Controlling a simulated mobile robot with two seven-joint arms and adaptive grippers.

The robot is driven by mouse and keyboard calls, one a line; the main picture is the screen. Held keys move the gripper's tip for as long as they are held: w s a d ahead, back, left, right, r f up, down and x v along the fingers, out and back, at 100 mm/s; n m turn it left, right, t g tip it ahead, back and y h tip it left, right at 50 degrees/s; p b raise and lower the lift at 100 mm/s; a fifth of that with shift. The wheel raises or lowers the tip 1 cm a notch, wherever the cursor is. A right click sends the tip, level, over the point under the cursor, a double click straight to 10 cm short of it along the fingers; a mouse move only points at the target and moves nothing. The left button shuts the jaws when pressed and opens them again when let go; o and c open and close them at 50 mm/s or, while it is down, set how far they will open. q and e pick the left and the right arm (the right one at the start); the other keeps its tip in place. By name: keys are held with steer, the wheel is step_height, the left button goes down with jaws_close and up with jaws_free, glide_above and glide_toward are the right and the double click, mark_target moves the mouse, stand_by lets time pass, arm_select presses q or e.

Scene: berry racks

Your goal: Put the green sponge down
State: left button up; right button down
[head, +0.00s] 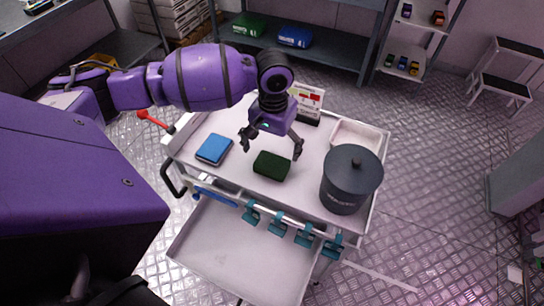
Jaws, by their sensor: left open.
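The dark green sponge (271,166) lies on the white top of the trolley (240,181), near its front edge. My left gripper (271,149) is open above and just behind the sponge, with one finger to the left and one to the right of it. The fingers look apart from the sponge. A blue sponge (214,149) lies on the trolley to the left. My right gripper does not show.
A dark lidded pot (351,180) stands at the right of the trolley top, in front of a pale tray (354,131). A small sign (308,100) stands behind my gripper. Teal clips (278,225) hang along the front rail above a lower shelf (228,253).

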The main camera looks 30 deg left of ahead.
mark_target(273, 161)
arm_select(q)
step_height(273, 161, up, 6)
steer(key=shift+r, duration=0.2)
stand_by(0.4)
